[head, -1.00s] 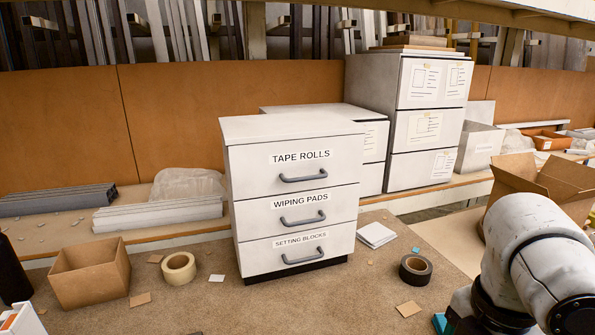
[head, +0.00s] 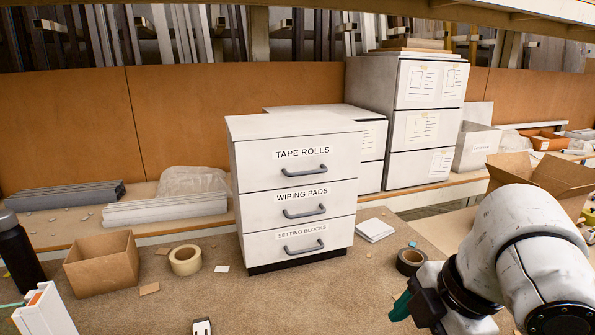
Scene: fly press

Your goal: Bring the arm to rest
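My arm (head: 525,250) is at the lower right, white with dark joint rings, bent down toward the bottom edge. At its lower left a dark block with a teal tip, which looks like my gripper (head: 404,305), shows side-on above the counter. I cannot see two separate fingers or any gap between them, and I see nothing held. The white drawer unit (head: 297,155), labelled tape rolls, wiping pads and setting blocks, stands upright left of my arm with all drawers shut.
A black tape roll (head: 410,261) lies close behind my gripper. An open cardboard box (head: 539,175) stands behind my arm. A small carton (head: 101,262), a cream tape roll (head: 185,260) and a dark bottle (head: 20,252) are left. The counter before the drawers is mostly clear.

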